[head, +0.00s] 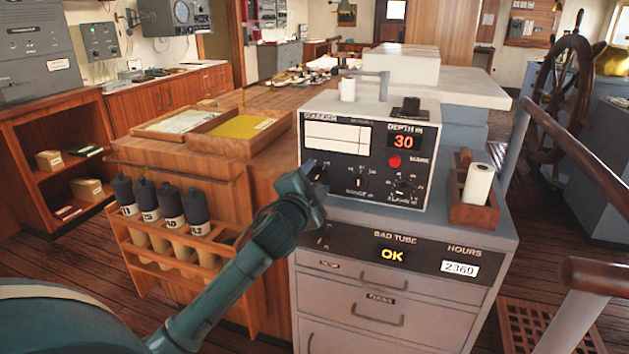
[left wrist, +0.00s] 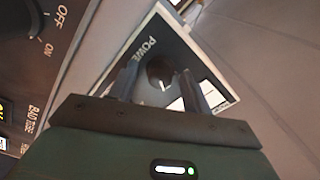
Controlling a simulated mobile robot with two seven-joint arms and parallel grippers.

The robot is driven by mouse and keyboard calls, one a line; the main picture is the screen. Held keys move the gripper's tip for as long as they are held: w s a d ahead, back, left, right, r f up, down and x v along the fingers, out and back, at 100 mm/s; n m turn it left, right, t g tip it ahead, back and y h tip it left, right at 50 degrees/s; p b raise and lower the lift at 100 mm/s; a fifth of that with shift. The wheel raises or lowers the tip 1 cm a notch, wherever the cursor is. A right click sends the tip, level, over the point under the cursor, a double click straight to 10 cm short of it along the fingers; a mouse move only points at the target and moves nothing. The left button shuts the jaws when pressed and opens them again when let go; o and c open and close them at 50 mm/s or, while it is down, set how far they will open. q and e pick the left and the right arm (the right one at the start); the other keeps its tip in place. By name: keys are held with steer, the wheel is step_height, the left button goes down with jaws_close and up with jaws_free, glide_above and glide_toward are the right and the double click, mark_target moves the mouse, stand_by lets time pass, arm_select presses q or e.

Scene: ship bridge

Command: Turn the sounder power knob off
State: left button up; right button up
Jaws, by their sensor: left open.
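The echo sounder (head: 350,188) is a pale box with a black front panel, standing on a grey cabinet. Its depth display (head: 403,141) reads 30 in red. My left gripper (head: 316,180) is at the panel's lower left corner and hides what lies behind it there. In the left wrist view a dark round knob (left wrist: 159,72) has a label beginning "POWE" beside it. My left gripper (left wrist: 160,88) is open, with one finger on each side of this knob. I cannot tell whether the fingers touch it. The knob's white mark is visible, but its setting is unclear. My right gripper is not in view.
The cabinet's upper panel (head: 352,252) shows "BAD TUBE OK" and has another knob (left wrist: 30,18) marked OFF and ON. A wooden holder with a white roll (head: 478,184) stands right of the sounder. A rack with dark-capped tubes (head: 170,205) is at left. A handrail (head: 575,140) runs at right.

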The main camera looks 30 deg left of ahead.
arm_select(q)
steer(key=c, duration=1)
